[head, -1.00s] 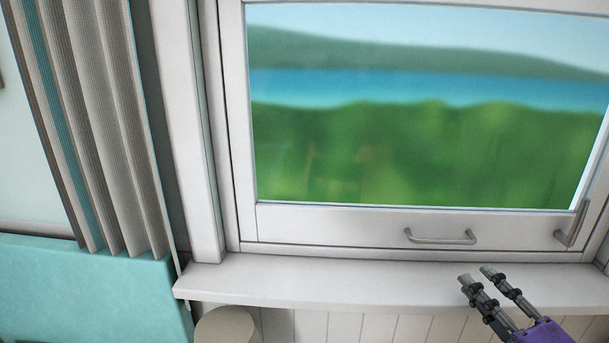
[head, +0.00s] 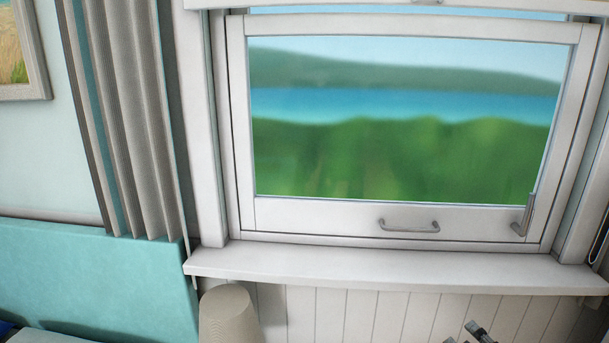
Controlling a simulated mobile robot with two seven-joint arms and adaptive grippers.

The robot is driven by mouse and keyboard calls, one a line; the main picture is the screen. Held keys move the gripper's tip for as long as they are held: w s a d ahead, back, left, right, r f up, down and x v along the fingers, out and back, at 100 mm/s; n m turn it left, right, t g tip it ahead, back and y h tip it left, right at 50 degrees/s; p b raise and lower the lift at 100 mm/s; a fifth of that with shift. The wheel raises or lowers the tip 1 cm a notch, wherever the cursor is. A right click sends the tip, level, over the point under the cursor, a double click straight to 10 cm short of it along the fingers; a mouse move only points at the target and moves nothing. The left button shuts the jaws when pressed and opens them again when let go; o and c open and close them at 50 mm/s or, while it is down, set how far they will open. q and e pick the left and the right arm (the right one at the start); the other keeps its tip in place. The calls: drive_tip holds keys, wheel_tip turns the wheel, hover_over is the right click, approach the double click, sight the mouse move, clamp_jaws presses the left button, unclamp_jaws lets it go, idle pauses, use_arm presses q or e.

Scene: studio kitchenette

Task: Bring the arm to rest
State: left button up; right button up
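My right gripper (head: 466,336) shows only as dark fingertips at the bottom edge, right of centre. The two tips stand apart with nothing seen between them. The rest of it and its arm are cut off by the frame. It is below the white window sill (head: 390,268) and apart from it in the picture. My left gripper is not in view.
A white window sash (head: 320,217) with a metal handle (head: 409,226) and a latch (head: 525,216) is above the sill. A pleated curtain (head: 140,120) hangs at left. A beige lampshade (head: 229,315) stands below the sill, beside a teal panel (head: 110,275).

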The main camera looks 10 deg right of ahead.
drive_tip(key=s+a+f+n+g+h+p, duration=0.1)
drive_tip(key=s+a+f+n+g, duration=0.1)
drive_tip(key=s+a+f+n, duration=0.45)
drive_tip(key=s+a+f+n+g+h+p, duration=0.1)
drive_tip(key=s+f+g, duration=0.25)
drive_tip(key=f, duration=0.65)
use_arm(q)
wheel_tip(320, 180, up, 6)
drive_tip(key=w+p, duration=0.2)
drive_tip(key=p, duration=0.1)
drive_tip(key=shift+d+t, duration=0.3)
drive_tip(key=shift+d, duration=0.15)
use_arm(e)
drive_tip(key=s+a+f+n+g, duration=0.1)
drive_tip(key=s+a+f, duration=0.3)
drive_tip(key=s, duration=0.4)
drive_tip(key=s+a+f+n+g, duration=0.1)
drive_tip(key=s+a+f+n, duration=0.1)
drive_tip(key=s+a, duration=0.4)
drive_tip(key=s+f, duration=0.1)
drive_tip(key=s, duration=0.2)
drive_tip(key=shift+a+f+g, duration=0.3)
drive_tip(key=shift+f+g, duration=0.05)
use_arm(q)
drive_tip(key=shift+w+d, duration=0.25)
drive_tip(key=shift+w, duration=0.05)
use_arm(e)
drive_tip(key=shift+n, duration=0.25)
drive_tip(key=shift+s+d, duration=0.1)
